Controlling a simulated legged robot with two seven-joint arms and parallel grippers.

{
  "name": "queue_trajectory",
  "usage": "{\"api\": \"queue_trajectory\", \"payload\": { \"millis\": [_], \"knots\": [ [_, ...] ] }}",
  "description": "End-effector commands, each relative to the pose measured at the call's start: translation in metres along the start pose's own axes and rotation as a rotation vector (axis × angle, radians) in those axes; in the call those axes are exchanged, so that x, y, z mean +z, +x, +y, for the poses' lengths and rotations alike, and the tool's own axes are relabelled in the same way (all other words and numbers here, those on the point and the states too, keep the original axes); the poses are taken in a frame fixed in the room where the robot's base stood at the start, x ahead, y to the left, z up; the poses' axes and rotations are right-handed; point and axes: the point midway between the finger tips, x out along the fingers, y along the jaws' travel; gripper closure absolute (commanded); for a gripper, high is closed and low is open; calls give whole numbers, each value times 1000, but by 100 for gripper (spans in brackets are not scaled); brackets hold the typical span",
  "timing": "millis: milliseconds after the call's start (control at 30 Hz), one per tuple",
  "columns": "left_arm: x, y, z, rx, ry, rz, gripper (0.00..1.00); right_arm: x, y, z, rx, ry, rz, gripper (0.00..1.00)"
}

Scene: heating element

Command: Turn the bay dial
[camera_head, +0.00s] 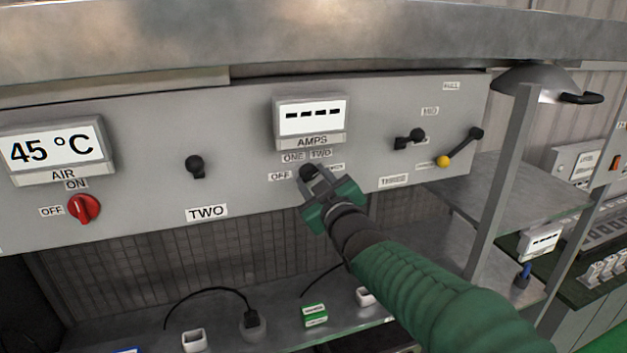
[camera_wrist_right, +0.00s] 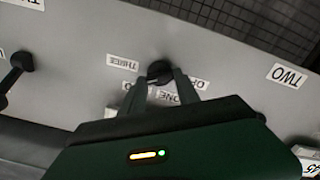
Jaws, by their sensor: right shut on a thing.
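The bay dial, a black knob (camera_head: 307,172), sits on the grey panel below the AMPS display (camera_head: 311,118). Labels OFF, ONE and TWO stand around it, with another label to its right partly covered. My right gripper (camera_head: 320,181) reaches up to it from the lower right and hides part of it. In the right wrist view the knob (camera_wrist_right: 159,71) shows upside down between the two fingers of my right gripper (camera_wrist_right: 162,88), which is shut on it. Which way the knob points is hidden. My left gripper is not in view.
A red AIR switch (camera_head: 84,209) and a 45 °C display (camera_head: 56,148) are at the left.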

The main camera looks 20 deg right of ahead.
Motion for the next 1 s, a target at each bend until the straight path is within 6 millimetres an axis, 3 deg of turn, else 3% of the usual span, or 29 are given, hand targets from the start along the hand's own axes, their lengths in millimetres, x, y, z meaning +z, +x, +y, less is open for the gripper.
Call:
{"api": "queue_trajectory", "payload": {
  "millis": [33, 367, 600, 1000],
  "knots": [
    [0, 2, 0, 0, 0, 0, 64, -6, 0, 4, 8, 10, 17, 100],
    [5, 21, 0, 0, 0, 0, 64, -5, -1, 4, 7, 168, 21, 100],
    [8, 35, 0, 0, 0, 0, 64, -5, -1, 6, 6, 381, 20, 100],
    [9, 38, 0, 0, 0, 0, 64, -6, -1, 10, 2, 748, 20, 100]
  ]
}}
